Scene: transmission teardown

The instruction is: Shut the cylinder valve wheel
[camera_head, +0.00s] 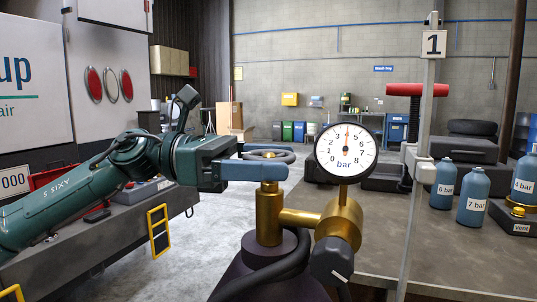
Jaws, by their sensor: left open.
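The cylinder valve wheel (267,154) is a dark ring with a brass centre on top of the brass valve (269,212). My left gripper (278,161) reaches in from the left at wheel height. Its blue-grey fingers are apart, one on the near side of the wheel and one on the far side. The near finger hides the wheel's front; I cannot tell whether either finger touches it. A round gauge (346,153) marked bar stands right of the valve, its needle pointing nearly straight up, around 4. A black knob (332,260) sits below it. My right gripper is not in view.
A dark hose (262,278) curls around the valve's base. A grey post (415,210) with a sign 1 and a red-handled tool (417,90) stand to the right. Blue bottles (473,196) labelled in bar stand on the right table (400,240). A left bench carries a yellow frame (159,230).

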